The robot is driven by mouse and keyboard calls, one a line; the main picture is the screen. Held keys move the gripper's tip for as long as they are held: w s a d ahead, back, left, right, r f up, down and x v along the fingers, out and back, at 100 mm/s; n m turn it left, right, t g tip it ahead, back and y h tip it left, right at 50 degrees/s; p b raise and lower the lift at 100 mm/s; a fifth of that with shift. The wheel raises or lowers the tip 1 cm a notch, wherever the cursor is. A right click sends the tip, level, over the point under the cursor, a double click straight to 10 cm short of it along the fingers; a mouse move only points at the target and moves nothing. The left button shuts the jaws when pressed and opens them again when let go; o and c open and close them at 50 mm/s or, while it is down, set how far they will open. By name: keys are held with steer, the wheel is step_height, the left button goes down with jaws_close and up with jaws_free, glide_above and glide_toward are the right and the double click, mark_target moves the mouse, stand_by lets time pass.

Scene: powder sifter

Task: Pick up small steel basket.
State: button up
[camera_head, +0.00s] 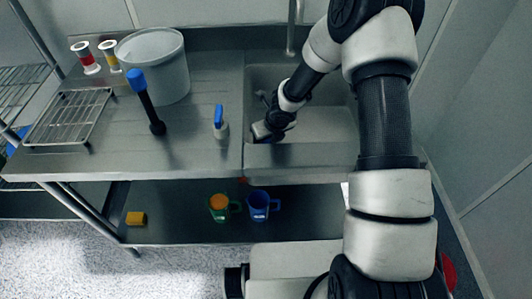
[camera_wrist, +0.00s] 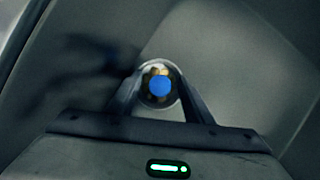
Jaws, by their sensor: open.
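A small round steel-rimmed container, which looks like the small steel basket (camera_wrist: 177,72), shows in the wrist view between my fingers. A blue round thing (camera_wrist: 160,86) and yellowish pieces show inside its rim. My gripper (camera_wrist: 160,80) is open, with one finger on each side of the container; I cannot tell whether they touch it. In the head view my gripper (camera_head: 262,132) is low in the left part of the sink (camera_head: 325,124), pointing down to the left. The basket is not clearly visible there.
The sink walls close in around my gripper. On the counter left of it stand a small blue-topped bottle (camera_head: 220,128), a black blue-ended tool (camera_head: 146,100), a grey bucket (camera_head: 158,75) and a wire rack (camera_head: 68,117). Two mugs (camera_head: 219,208) (camera_head: 260,206) sit on the lower shelf.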

jaws_close()
stand_by(0.3)
